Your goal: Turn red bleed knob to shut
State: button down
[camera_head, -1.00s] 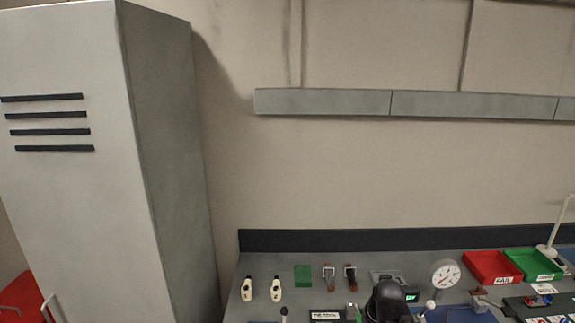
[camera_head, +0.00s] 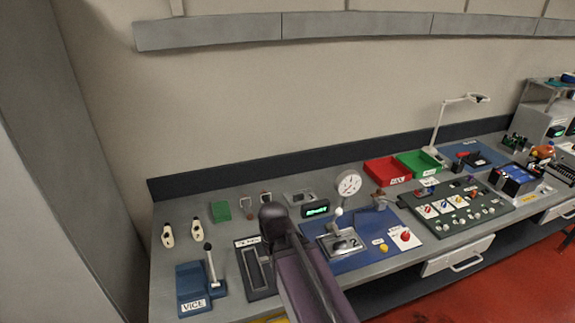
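A red knob (camera_head: 405,236) sits on a white plate at the right end of the blue mat (camera_head: 358,262) on the bench. It looks like the bleed knob, but its marking is too small to read and I cannot tell its setting. A round dial gauge (camera_head: 348,183) stands at the back of the same mat, behind a grey fixture (camera_head: 340,243) with a white ball-ended lever. My dark arm rises from the bottom centre, left of the mat and apart from the red knob. No gripper fingers can be made out.
A control panel (camera_head: 490,212) with several coloured knobs lies right of the mat. Red (camera_head: 388,172) and green (camera_head: 420,164) trays and a lamp (camera_head: 440,125) stand behind. A small yellow knob (camera_head: 384,247) is beside the red one. A blue vice (camera_head: 192,286) stands at left.

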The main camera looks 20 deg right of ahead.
aim_at(405, 236)
jog(key=z, duration=4.4)
jog(key=i, duration=0.05)
jog(key=u, duration=3)
